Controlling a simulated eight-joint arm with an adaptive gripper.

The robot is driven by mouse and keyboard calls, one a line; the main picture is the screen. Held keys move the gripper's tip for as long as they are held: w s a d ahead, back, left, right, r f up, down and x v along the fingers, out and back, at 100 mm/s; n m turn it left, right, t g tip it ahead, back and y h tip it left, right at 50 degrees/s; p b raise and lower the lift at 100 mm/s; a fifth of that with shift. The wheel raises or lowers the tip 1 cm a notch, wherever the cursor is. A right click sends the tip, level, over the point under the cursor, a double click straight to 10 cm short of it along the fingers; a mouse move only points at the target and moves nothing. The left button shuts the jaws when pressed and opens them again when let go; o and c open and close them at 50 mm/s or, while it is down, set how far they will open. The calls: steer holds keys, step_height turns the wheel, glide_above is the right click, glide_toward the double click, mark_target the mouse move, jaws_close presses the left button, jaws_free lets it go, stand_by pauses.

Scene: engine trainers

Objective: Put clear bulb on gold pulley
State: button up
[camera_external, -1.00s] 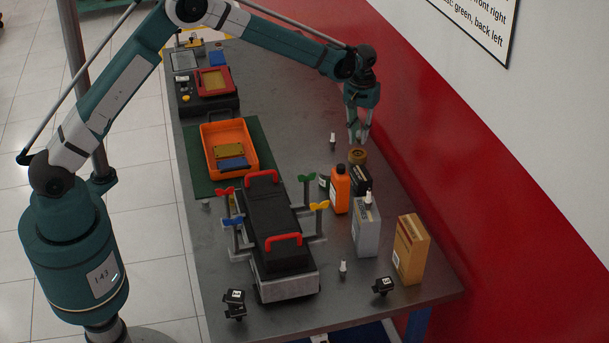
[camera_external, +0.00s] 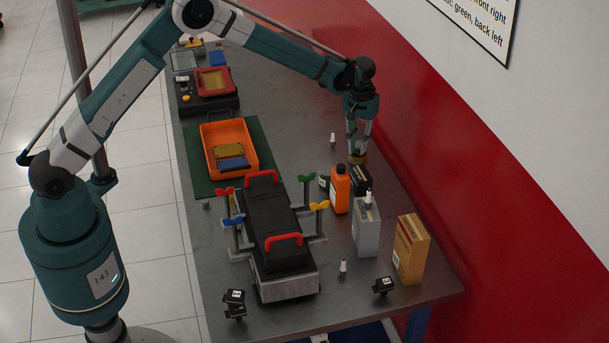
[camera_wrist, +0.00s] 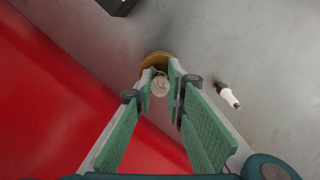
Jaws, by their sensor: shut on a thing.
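My gripper (camera_wrist: 160,86) is shut on a clear bulb (camera_wrist: 160,88), which shows between the fingertips in the wrist view. The gold pulley (camera_wrist: 151,60) lies on the table right at the fingertips, partly hidden by them and the bulb. In the external view my gripper (camera_external: 357,148) points down directly over the gold pulley (camera_external: 357,159). The bulb cannot be made out there. I cannot tell whether the bulb touches the pulley.
An orange bottle (camera_external: 340,190), a black box (camera_external: 361,178) and a grey box (camera_external: 366,230) stand close in front of the pulley. The red wall (camera_wrist: 50,90) is close on one side.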

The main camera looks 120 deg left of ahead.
steer(key=shift+f, duration=0.2)
steer(key=o, duration=0.7)
steer(key=shift+r, duration=0.15)
step_height(320, 180, up, 12)
steer(key=shift+p, duration=0.35)
stand_by(0.7)
steer(key=shift+r, duration=0.1)
stand_by(0.4)
